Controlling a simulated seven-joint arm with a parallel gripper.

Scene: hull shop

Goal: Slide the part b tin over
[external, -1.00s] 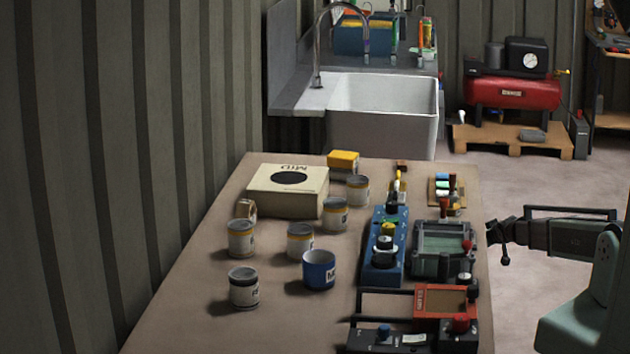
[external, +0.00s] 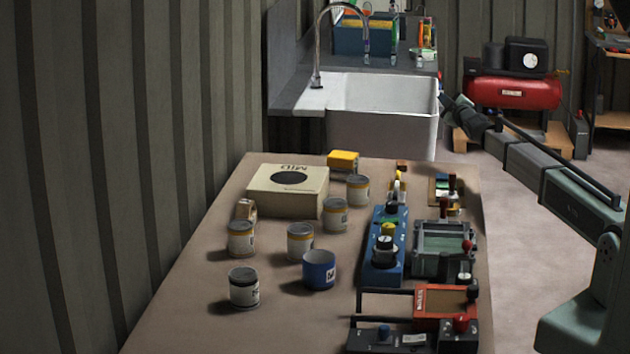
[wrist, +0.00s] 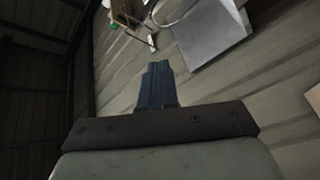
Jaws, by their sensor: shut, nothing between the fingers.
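Several small tins stand on the bench (external: 185,310). Yellow-banded tins stand at the left (external: 240,240), at the middle (external: 300,243), and farther back (external: 335,216) (external: 358,190). A dark-banded tin (external: 243,289) stands nearest the front. The labels are too small to tell which is part b. My gripper (external: 446,100) is raised beyond the bench's far right corner, near the sink, well away from all tins. In the wrist view its fingers (wrist: 154,84) are together and empty, and no tin shows there.
A blue mug (external: 319,270) stands right of the dark-banded tin. A cream box (external: 287,191) and yellow block (external: 343,160) lie at the back. A blue control box (external: 384,262), green device (external: 443,250) and red-framed device (external: 440,302) crowd the right side. The front left is clear.

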